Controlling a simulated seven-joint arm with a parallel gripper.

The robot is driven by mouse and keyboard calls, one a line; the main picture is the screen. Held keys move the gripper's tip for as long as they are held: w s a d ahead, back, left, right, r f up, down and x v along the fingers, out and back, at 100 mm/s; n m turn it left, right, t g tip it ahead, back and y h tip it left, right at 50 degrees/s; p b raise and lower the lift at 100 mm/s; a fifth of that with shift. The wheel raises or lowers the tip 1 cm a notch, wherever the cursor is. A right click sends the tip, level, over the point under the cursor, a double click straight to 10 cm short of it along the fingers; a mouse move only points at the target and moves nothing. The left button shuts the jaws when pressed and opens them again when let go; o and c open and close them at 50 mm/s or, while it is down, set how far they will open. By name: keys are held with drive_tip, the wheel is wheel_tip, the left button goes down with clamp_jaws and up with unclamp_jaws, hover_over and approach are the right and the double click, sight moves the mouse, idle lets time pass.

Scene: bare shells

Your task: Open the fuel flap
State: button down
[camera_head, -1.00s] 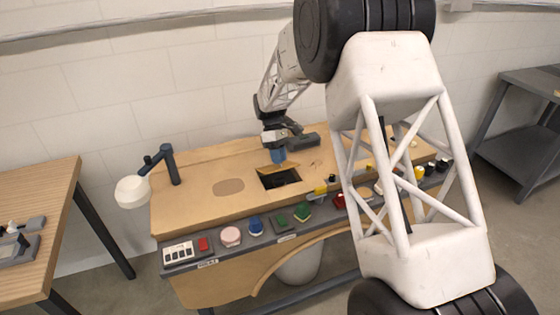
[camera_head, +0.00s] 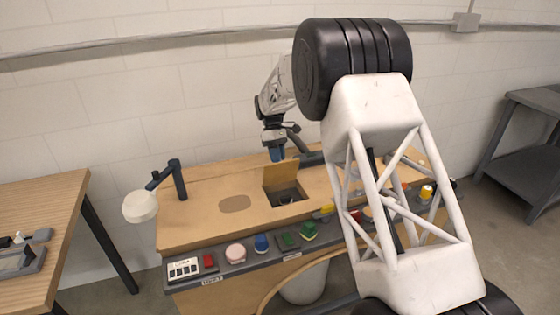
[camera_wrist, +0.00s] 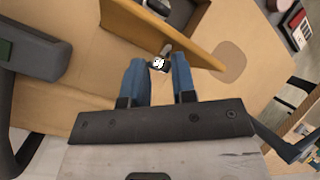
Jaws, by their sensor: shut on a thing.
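The fuel flap (camera_head: 280,175) is a tan wooden panel. It stands raised, steeply tilted, at the back edge of a square opening (camera_head: 291,201) in the bench top. In the wrist view the flap (camera_wrist: 203,50) shows nearly edge-on, with a small metal knob (camera_wrist: 165,52) on its near side. My gripper (camera_head: 277,155) is behind the flap's upper part, pointing down. Its blue fingers (camera_wrist: 160,75) are shut on the flap's knob, at the knob's outer end. Inside the opening is a dark recess with a grey round part (camera_wrist: 157,7), partly hidden by the flap.
A row of coloured buttons and knobs (camera_head: 262,243) runs along the bench's front edge. A white lamp (camera_head: 140,207) on a dark arm stands at the left. A dark handle-like part (camera_wrist: 38,45) lies near the gripper. A wooden table (camera_head: 40,215) stands at far left.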

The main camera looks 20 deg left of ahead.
drive_tip(key=shift+w+f, duration=0.15)
drive_tip(key=shift+f, duration=0.35)
drive_tip(key=shift+w+f, duration=0.15)
drive_tip(key=shift+f, duration=0.35)
drive_tip(key=shift+w+a+f+g+h, duration=0.25)
drive_tip(key=shift+w+a+g+h, duration=0.15)
drive_tip(key=shift+g+h, duration=0.2)
drive_tip(key=shift+w+a+f+g+h, duration=0.25)
drive_tip(key=shift+w+g+h, duration=0.25)
drive_tip(key=shift+g+h, duration=0.1)
drive_tip(key=c, duration=1)
unclamp_jaws()
drive_tip(key=shift+a, duration=0.1)
drive_tip(key=shift+o, duration=0.2)
drive_tip(key=shift+a+r, duration=0.1)
drive_tip(key=shift+r, duration=0.05)
drive_tip(key=shift+a+r, duration=0.15)
drive_tip(key=shift+r, duration=0.35)
drive_tip(key=shift+w+a, duration=0.1)
drive_tip(key=v, duration=0.7)
drive_tip(key=shift+r, duration=0.35)
drive_tip(key=shift+w, duration=0.1)
